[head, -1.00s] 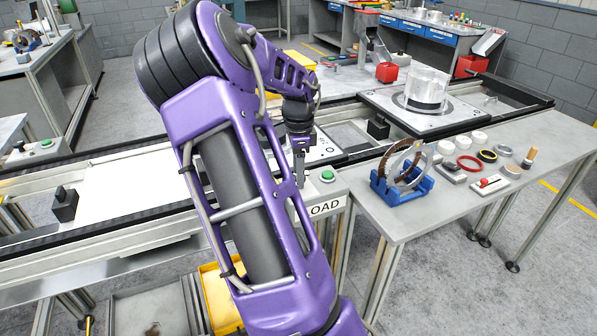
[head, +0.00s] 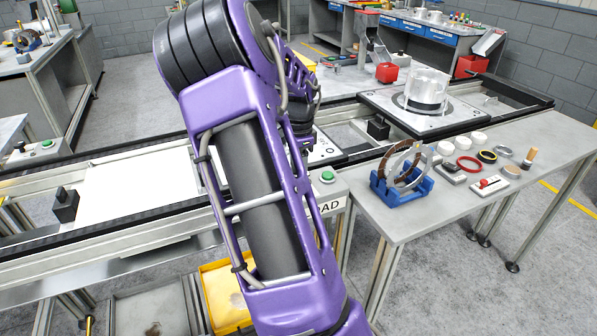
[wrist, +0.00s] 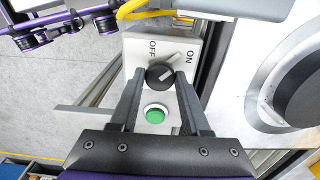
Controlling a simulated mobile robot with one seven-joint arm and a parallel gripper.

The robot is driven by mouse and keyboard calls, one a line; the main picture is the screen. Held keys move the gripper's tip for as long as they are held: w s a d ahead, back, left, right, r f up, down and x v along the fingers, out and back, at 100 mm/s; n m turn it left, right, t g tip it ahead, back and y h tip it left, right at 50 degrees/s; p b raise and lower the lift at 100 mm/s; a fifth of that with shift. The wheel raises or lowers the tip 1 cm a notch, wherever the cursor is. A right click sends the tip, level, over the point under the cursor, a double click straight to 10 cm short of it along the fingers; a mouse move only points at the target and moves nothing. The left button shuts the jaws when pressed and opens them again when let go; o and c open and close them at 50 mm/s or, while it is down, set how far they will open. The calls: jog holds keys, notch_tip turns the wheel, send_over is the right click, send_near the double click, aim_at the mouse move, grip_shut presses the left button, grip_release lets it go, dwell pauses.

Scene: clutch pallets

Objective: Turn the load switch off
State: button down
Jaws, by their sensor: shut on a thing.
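The load switch's round black knob (wrist: 159,75) sits on a light panel (wrist: 137,45), with OFF printed at upper left and ON at upper right. A light mark on the knob slants toward the ON side. My gripper (wrist: 161,73) has one finger on each side of the knob and is shut on it. A green button (wrist: 155,115) lies on the panel between the fingers.
A conveyor (head: 120,190) runs across the scene, with a pallet (head: 450,113) carrying a clear cylinder at the right. A side table (head: 410,215) holds a blue stand (head: 400,188) with rings and several small parts.

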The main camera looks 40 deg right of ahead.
jog(key=n, duration=0.4)
jog(key=shift+n, duration=0.3)
jog(key=n, duration=0.4)
dwell(0.3)
jog(key=shift+c, duration=1.8)
grip_release()
notch_tip(320, 180, up, 18)
jog(key=p, duration=0.1)
jog(key=shift+f+p, duration=0.25)
jog(key=shift+p, duration=0.15)
